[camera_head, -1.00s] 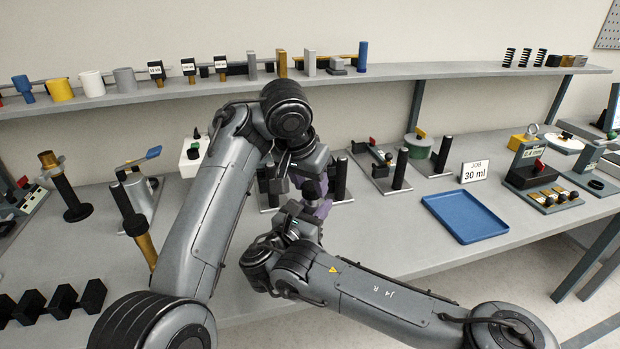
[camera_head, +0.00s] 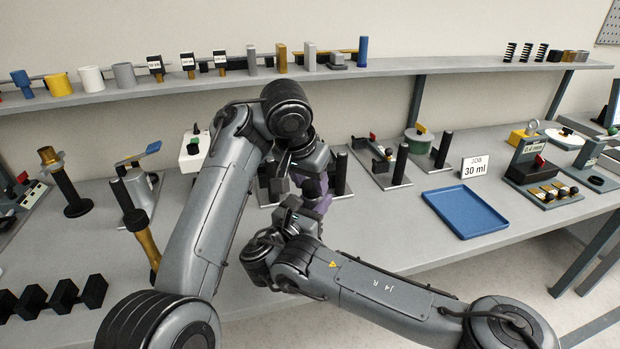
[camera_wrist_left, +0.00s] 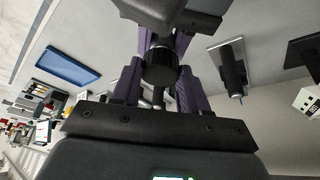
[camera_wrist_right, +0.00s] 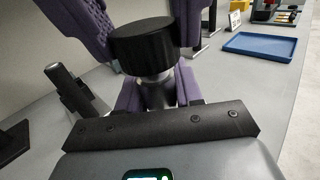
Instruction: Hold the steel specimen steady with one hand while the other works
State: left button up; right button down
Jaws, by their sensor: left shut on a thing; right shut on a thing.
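In the right wrist view a silver steel shaft (camera_wrist_right: 157,92), which I take for the specimen, stands under a wide black round piece (camera_wrist_right: 145,45). The same shaft (camera_wrist_left: 158,98) and black piece (camera_wrist_left: 160,68) show in the left wrist view. My left gripper (camera_head: 316,197) and my right gripper (camera_head: 302,210) meet close together over the bench. Both are shut, with purple fingers around this assembly. Which part each one grips, and whether the black piece is joined to the shaft, I cannot tell. In the head view the arms hide the specimen.
Dark upright posts (camera_head: 341,173) stand right behind the grippers. A lever device (camera_head: 140,190) is to their left, and a fixture with black posts (camera_head: 401,163) to their right. The blue tray (camera_head: 465,212) is empty beside the job card (camera_head: 474,167). Black blocks (camera_head: 64,297) lie front left.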

pick_arm(q)
jog(key=shift+f, duration=0.15)
jog(key=m, duration=0.2)
jog(key=shift+a+m+g+h, duration=0.15)
jog(key=shift+m+g+h, duration=0.15)
jog(key=shift+g+h, duration=0.1)
jog(key=m+g+h, duration=0.1)
jog(key=m, duration=0.3)
jog(key=shift+w, duration=0.15)
jog(key=o, duration=1.1)
jog(key=shift+c, duration=0.2)
jog(key=shift+r, duration=2.25)
jog(key=shift+o, duration=0.3)
